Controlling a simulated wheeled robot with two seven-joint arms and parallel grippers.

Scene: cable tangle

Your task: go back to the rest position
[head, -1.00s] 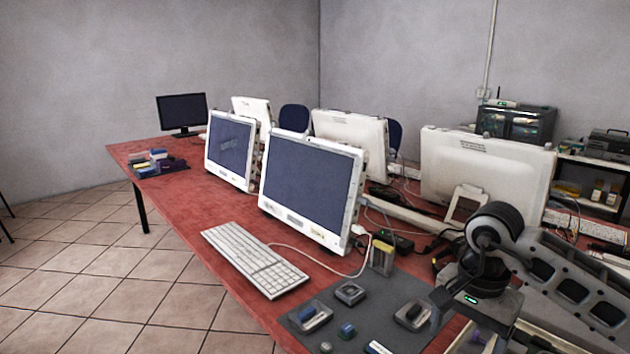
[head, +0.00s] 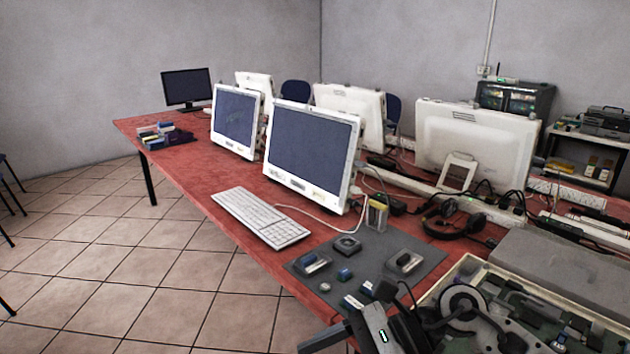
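My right gripper (head: 325,338), dark with a small green light on its body, is at the bottom edge, low in front of the grey mat. A dark finger part points left; the fingertips are not clear enough to tell whether it is open or shut. My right arm's wrist and links cover part of the tray at the bottom right. I see nothing clearly held. My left gripper is not in view.
A grey mat (head: 428,254) with several small connectors lies near the front, beside a white keyboard (head: 260,217). A tray (head: 590,312) of parts is at right. Headphones (head: 452,218) and cables lie behind. Monitors line the red table (head: 178,181).

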